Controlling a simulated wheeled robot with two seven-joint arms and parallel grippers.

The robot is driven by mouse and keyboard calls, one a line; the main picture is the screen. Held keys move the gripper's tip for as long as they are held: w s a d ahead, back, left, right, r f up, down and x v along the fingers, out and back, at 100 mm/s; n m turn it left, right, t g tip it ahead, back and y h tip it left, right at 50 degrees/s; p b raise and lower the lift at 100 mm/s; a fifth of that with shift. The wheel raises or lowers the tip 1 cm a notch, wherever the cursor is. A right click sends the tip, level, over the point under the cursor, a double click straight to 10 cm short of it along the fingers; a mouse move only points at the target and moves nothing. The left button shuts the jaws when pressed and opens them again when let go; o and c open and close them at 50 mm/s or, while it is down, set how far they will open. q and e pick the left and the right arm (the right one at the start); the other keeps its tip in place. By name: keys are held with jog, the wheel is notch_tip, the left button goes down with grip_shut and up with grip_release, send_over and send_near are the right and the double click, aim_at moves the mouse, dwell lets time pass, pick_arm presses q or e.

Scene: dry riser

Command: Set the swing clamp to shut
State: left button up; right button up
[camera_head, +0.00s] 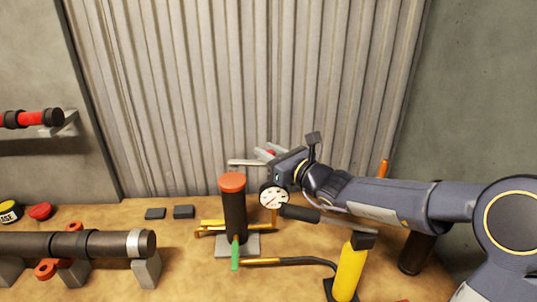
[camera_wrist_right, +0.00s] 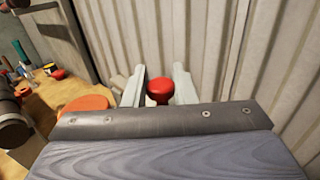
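My right gripper (camera_head: 267,152) reaches in from the right, above and behind the dark upright cylinder with an orange top (camera_head: 233,208). In the right wrist view its two pale fingers (camera_wrist_right: 159,84) stand apart on either side of a red rounded knob (camera_wrist_right: 159,91). The knob nearly fills the gap; I cannot tell if the fingers press on it. I cannot make out which part is the swing clamp. My left gripper is not in view.
A round gauge (camera_head: 272,197) is just below my right wrist. A yellow post (camera_head: 348,270) stands at the front right. A dark horizontal pipe (camera_head: 90,244) lies at the left. A corrugated wall (camera_head: 250,80) is close behind. The bench is clear around two small dark blocks (camera_head: 183,211).

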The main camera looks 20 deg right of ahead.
jog(key=o, duration=0.4)
jog(key=shift+r, duration=0.3)
notch_tip(320, 180, up, 2)
jog(key=shift+r+p, duration=0.2)
jog(key=shift+p, duration=0.1)
jog(key=s+a+r, duration=0.1)
jog(key=s+r, duration=0.2)
jog(key=s, duration=0.1)
jog(key=s+a+r, duration=0.1)
jog(key=s+r, duration=0.2)
jog(key=s, duration=0.2)
jog(key=s+a+r+p, duration=0.1)
jog(key=s+a+r, duration=0.1)
jog(key=s+r, duration=0.2)
jog(key=shift+s+a, duration=0.1)
jog(key=shift+s, duration=0.1)
